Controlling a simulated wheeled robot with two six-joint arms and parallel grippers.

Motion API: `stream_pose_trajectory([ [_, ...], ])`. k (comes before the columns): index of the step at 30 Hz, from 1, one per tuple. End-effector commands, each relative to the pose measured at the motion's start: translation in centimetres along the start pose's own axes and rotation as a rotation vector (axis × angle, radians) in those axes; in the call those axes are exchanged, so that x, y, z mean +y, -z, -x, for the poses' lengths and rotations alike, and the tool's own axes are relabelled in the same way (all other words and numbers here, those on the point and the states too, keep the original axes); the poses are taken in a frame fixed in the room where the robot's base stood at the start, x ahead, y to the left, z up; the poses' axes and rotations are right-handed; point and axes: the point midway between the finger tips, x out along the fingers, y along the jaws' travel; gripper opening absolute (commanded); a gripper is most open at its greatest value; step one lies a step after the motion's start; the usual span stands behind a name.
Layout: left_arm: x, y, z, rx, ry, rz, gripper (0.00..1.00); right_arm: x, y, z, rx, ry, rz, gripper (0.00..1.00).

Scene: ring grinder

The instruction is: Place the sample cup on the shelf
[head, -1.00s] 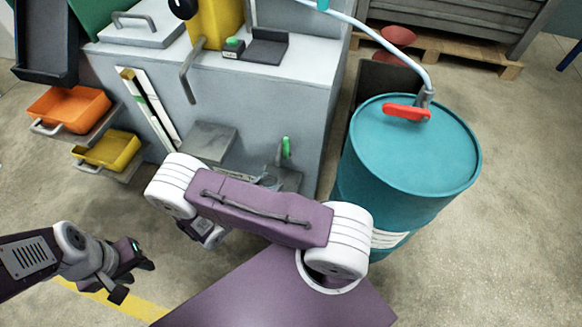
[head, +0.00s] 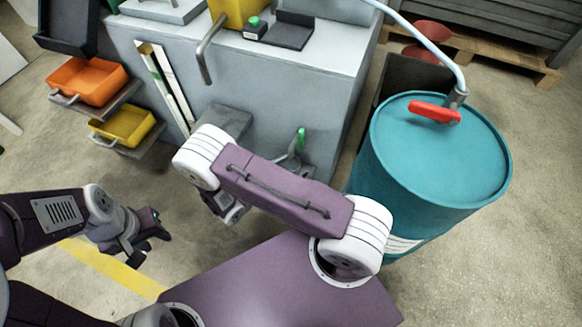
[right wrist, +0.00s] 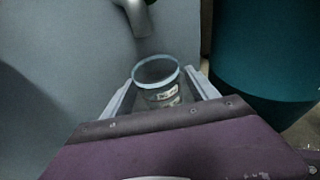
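The sample cup (right wrist: 158,82) is a clear round glass with a pale rim and a white label. In the right wrist view it stands between the two fingers of my right gripper (right wrist: 160,76), which meet its sides. Below and around it, its support cannot be made out. In the head view the cup and most of the right gripper are hidden behind my right arm. A grey shelf (head: 226,120) sticks out from the front of the grey cabinet, just beyond that arm. My left gripper (head: 152,247) is open and empty, low at the left over the floor.
A green-handled tap (head: 301,138) is on the cabinet (head: 330,80); a metal spout (right wrist: 138,18) is close above the cup. A teal drum (head: 440,155) stands right. Orange (head: 88,80) and yellow (head: 123,125) bins are at left. A pipe handle (head: 208,50) hangs over the cabinet edge.

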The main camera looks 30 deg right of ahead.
Motion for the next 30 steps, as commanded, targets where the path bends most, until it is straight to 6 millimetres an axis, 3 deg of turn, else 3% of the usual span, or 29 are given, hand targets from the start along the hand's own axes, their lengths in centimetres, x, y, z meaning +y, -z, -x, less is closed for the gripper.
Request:
stream_pose_trajectory([
  [11,0.0,0.1,0.7,0.000,0.000,0.000,0.36,0.0,-0.6,0.7,0.000,-0.002,0.000,0.68],
  [24,0.1,0.6,5.5,0.000,0.000,0.000,0.36,0.0,-0.7,10.1,0.001,-0.003,0.000,0.68],
  [30,0.1,0.6,6.0,0.000,0.000,0.000,0.36,0.0,-0.3,12.0,0.000,-0.001,0.001,0.68],
])
